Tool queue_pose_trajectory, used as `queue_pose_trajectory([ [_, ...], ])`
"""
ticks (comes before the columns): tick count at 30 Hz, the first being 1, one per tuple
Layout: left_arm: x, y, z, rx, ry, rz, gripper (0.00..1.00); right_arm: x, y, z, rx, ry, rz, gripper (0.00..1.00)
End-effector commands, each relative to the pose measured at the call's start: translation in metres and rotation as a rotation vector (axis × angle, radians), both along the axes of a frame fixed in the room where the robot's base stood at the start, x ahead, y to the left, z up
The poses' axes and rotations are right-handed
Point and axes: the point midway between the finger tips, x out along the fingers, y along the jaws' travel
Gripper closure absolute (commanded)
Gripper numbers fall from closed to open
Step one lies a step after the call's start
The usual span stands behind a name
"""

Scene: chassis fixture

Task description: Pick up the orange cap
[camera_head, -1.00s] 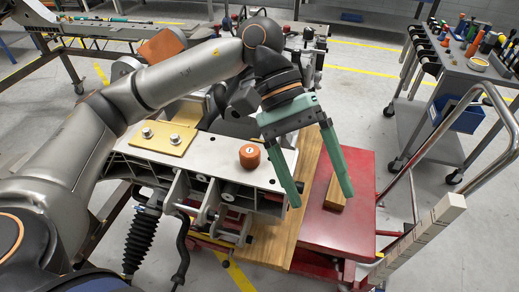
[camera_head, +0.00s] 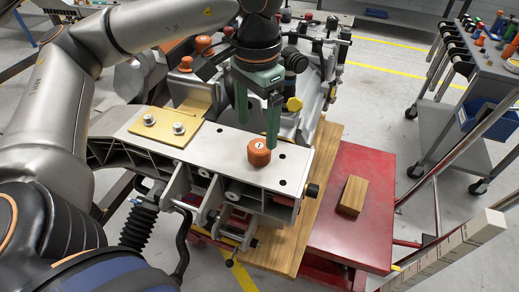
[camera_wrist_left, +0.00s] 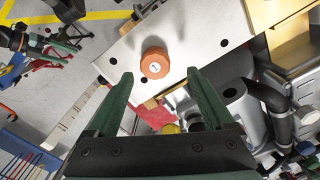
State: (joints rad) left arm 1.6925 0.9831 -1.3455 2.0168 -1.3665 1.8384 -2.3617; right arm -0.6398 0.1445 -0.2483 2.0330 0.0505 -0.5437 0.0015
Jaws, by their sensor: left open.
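The orange cap (camera_head: 259,152) stands upright on the pale metal plate near its right end. It also shows in the left wrist view (camera_wrist_left: 155,63), on the plate between holes. My left gripper (camera_head: 257,134) is open with green fingers pointing down at the cap. In the head view one finger overlaps the cap's right upper edge; contact cannot be told. In the left wrist view the cap lies just ahead of the gap between the fingertips (camera_wrist_left: 160,73), and nothing is between them. Green fingers at the upper left there look like my right gripper (camera_wrist_left: 70,38); their state is unclear.
A gold plate with bolts (camera_head: 165,126) lies left of the cap. Other orange caps (camera_head: 185,64) stand farther back. A wooden block (camera_head: 353,195) rests on the red platform (camera_head: 325,231) at right. A tool cart (camera_head: 480,65) stands at the far right.

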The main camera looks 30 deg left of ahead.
Motion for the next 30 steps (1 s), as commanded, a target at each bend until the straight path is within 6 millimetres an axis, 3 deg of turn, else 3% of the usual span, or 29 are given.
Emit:
queue_pose_trajectory([
  [12, 0.002, -0.008, -0.049, -0.001, 0.000, 0.002, 0.14, 0.000, 0.000, -0.004, -0.001, 0.000, -0.001, 0.18],
  [21, 0.002, -0.008, -0.055, -0.001, -0.001, 0.002, 0.14, -0.001, -0.001, -0.004, -0.001, 0.000, -0.001, 0.18],
  [30, 0.002, -0.008, -0.055, -0.001, -0.001, 0.002, 0.45, -0.001, -0.001, -0.004, -0.001, 0.000, -0.001, 0.18],
])
